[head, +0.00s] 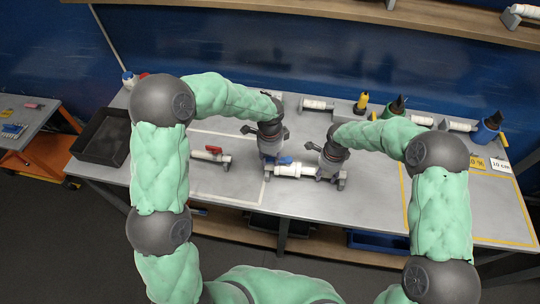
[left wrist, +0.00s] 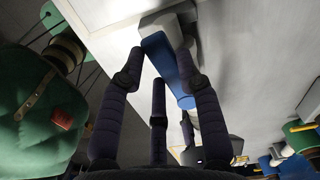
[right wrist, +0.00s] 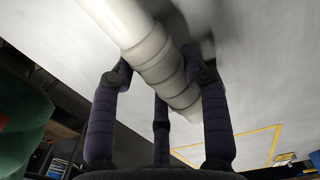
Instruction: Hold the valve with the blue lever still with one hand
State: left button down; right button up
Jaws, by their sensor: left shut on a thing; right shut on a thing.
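The valve with the blue lever lies on the grey workbench, its white pipe body (head: 294,171) running left to right. Its blue lever (head: 285,160) shows at its left part. My left gripper (head: 272,158) is at the lever end; in the left wrist view the blue lever (left wrist: 160,58) lies between the fingers, which are shut on it. My right gripper (head: 328,174) is shut on the right end of the white pipe body, which passes between the fingers in the right wrist view (right wrist: 152,55). The fingers hide part of the valve.
A valve with a red lever (head: 213,155) lies to the left on the workbench (head: 235,185). White pipe pieces (head: 317,104), a yellow-topped bottle (head: 362,101) and a blue cup of tools (head: 486,132) stand along the back. A black tray (head: 100,137) is at the left edge.

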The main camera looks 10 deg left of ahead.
pick_arm(q)
jog(key=s+d+n, duration=0.4)
jog(key=d+n, duration=0.3)
jog(key=n, duration=0.8)
jog(key=shift+s+n, duration=0.3)
jog(key=shift+s, duration=0.05)
dwell(0.4)
jog(key=c, duration=0.8)
grip_release()
jog(key=shift+c, duration=0.2)
jog(key=shift+r, duration=0.1)
